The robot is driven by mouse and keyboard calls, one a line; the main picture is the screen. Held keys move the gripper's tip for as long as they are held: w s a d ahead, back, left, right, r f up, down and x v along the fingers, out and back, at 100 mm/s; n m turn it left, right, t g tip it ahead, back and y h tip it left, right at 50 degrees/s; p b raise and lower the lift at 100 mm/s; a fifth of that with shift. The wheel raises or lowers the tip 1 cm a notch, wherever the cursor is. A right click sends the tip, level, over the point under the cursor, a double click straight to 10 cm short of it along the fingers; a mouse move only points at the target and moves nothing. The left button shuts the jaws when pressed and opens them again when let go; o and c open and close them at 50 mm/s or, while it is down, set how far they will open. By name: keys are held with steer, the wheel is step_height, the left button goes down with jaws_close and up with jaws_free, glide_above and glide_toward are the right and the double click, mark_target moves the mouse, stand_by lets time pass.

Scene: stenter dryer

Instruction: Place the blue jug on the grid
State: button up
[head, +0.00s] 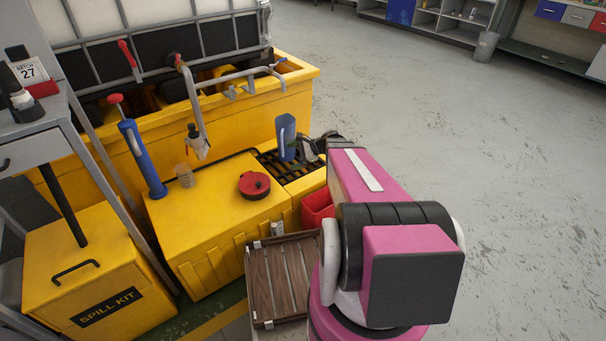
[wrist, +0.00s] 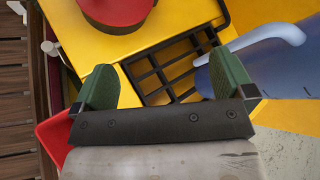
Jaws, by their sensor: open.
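The blue jug (head: 286,133), with a pale blue handle, stands upright in the head view and appears to rest on the dark grid (head: 268,160) set into the yellow bund. In the wrist view the jug (wrist: 262,72) is at the right, partly behind one green finger pad, and the grid (wrist: 160,78) shows between the fingers. My gripper (head: 313,146) is just right of the jug in the head view. In the wrist view my gripper (wrist: 165,80) is open, with nothing between its pads. The jug's base is partly hidden.
A red round lid (head: 254,185) and a small beaker (head: 185,175) sit on the yellow top, beside a blue pump (head: 142,155). A nozzle (head: 197,142) hangs left of the jug. A red bin (head: 316,208) and wooden slatted tray (head: 278,279) are nearer. Open floor lies right.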

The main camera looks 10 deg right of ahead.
steer(key=s+r+n+g+h, duration=0.3)
steer(key=s+n+h, duration=0.8)
steer(key=s+n, duration=0.4)
steer(key=shift+s+r+g+h, duration=0.15)
steer(key=shift+s+g+h, duration=0.15)
steer(key=shift+s+g, duration=0.35)
